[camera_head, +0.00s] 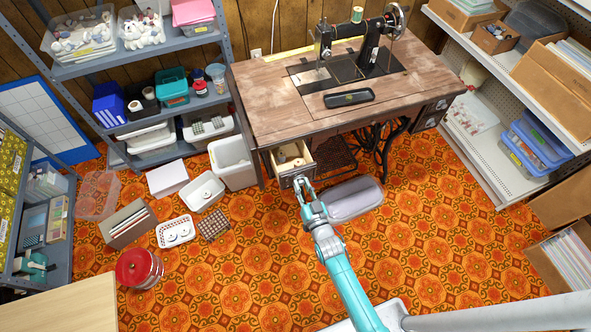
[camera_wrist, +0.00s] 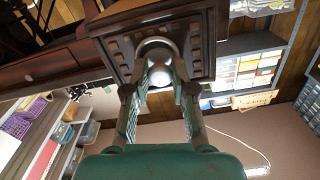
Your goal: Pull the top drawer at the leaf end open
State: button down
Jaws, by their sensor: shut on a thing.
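The sewing table (camera_head: 270,95) has a wooden top with a black treadle sewing machine (camera_head: 365,45) on it. A small drawer (camera_head: 289,172) under the table's left end is pulled out, and its inside with small pale items shows from above. My gripper (camera_head: 302,187) is at the drawer's front. In the wrist view, the dark moulded drawer front (camera_wrist: 195,45) fills the upper middle.
A white bin (camera_head: 232,163) stands just left of the drawer.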

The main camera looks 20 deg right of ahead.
jog(key=s, duration=0.8)
jog(key=c, duration=0.9)
grip_release()
jog(key=shift+c, duration=0.2)
jog(key=s, duration=1.2)
jog(key=s+r+n+g, duration=0.2)
jog(key=s+r+g, duration=0.1)
jog(key=s+r, duration=1.7)
notch_tip(320, 180, up, 3)
jog(key=shift+s+r, duration=0.1)
jog(key=shift+s, duration=0.2)
